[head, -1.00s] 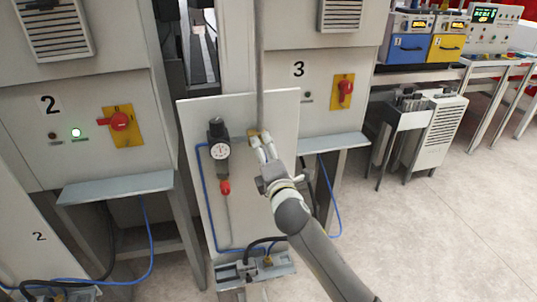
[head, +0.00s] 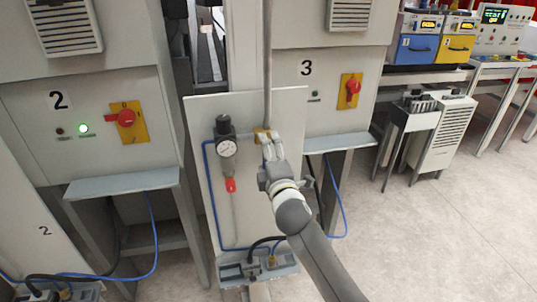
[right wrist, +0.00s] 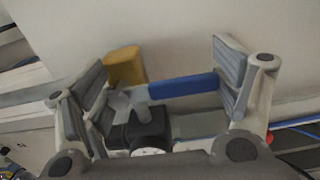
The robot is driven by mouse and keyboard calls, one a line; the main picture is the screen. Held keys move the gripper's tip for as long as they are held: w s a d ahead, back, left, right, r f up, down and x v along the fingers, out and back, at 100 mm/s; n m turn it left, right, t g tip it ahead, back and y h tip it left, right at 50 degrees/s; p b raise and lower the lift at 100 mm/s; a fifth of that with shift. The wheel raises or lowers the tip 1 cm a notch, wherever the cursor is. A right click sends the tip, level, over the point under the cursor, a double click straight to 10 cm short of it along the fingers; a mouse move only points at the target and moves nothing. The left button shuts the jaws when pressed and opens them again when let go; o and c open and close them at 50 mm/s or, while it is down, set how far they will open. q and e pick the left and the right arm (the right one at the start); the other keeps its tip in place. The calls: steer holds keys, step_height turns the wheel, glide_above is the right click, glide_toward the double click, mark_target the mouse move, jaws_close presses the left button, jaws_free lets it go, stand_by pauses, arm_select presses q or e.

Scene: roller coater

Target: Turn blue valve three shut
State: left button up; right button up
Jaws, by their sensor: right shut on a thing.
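The blue valve handle (right wrist: 180,86) shows in the right wrist view as a flat blue lever, with a grey fitting and a yellow block (right wrist: 125,66) at its left. My right gripper (right wrist: 160,84) has its fingers at the two ends of this lever and fitting, shut on the valve. In the head view my right gripper (head: 270,146) is at the white panel (head: 295,175) below a vertical pipe (head: 267,60), and hides the handle. The yellow block (head: 262,133) shows just above the fingers. Cabinet three (head: 335,112) stands behind. My left gripper is out of view.
A grey shelf (head: 340,142) juts out at the right. Cabinet two (head: 80,100) has a lit green lamp. Open floor (head: 440,230) lies right.

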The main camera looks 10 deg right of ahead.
steer(key=o, duration=1.3)
steer(key=s, duration=1.2)
steer(key=shift+d, duration=0.25)
steer(key=shift+f, duration=0.1)
